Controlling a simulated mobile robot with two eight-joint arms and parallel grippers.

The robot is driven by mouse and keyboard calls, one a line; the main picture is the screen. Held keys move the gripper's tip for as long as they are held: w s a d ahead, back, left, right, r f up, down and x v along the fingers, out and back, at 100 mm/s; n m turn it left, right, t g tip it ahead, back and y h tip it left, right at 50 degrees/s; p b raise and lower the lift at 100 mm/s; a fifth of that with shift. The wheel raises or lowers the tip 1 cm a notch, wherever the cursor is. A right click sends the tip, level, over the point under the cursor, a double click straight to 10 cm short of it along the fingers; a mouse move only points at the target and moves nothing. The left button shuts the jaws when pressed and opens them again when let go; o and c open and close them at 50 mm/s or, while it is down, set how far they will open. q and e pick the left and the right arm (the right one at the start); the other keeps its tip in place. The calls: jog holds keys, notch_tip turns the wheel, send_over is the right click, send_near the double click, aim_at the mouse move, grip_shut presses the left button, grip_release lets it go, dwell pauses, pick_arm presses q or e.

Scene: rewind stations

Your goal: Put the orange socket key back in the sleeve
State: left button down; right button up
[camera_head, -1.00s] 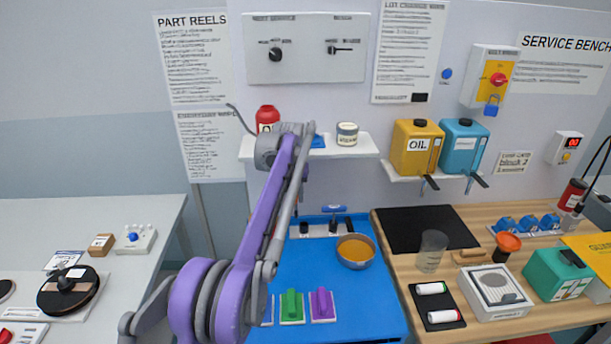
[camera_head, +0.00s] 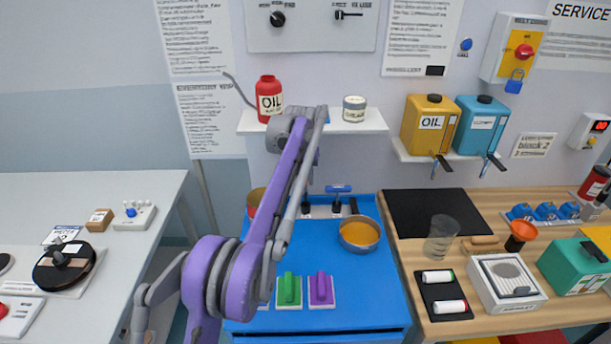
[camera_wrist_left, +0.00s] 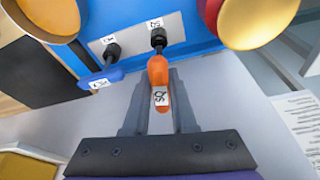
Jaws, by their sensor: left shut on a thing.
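The orange socket key (camera_wrist_left: 157,72) is in the left wrist view, with a white label on its handle. My left gripper (camera_wrist_left: 158,84) is shut on this handle, one dark finger on each side. A black piece (camera_wrist_left: 158,38) joins the handle's far end to the pale sleeve strip (camera_wrist_left: 135,37), at a small label. I cannot tell how deep the key sits there. In the head view the strip (camera_head: 320,212) is at the back of the blue bench top, and my left arm hides the orange key and the gripper. My right gripper is not in view.
A blue key (camera_wrist_left: 100,77) stands beside the orange one; it also shows in the head view (camera_head: 338,189). A metal bowl (camera_head: 360,234) and a red container (camera_wrist_left: 258,20) flank the strip. Green (camera_head: 289,290) and purple (camera_head: 321,290) handles lie at the bench front.

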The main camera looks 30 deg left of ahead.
aim_at(305, 193)
pick_arm(q)
jog(key=shift+w, duration=0.15)
jog(key=shift+f, duration=0.2)
dwell(0.3)
jog(key=shift+f, duration=0.2)
jog(key=shift+f, duration=0.3)
dwell(0.5)
dwell(0.6)
jog(key=shift+f+b, duration=0.55)
jog(key=shift+f, duration=1.25)
dwell(0.5)
jog(key=c, duration=0.7)
grip_release()
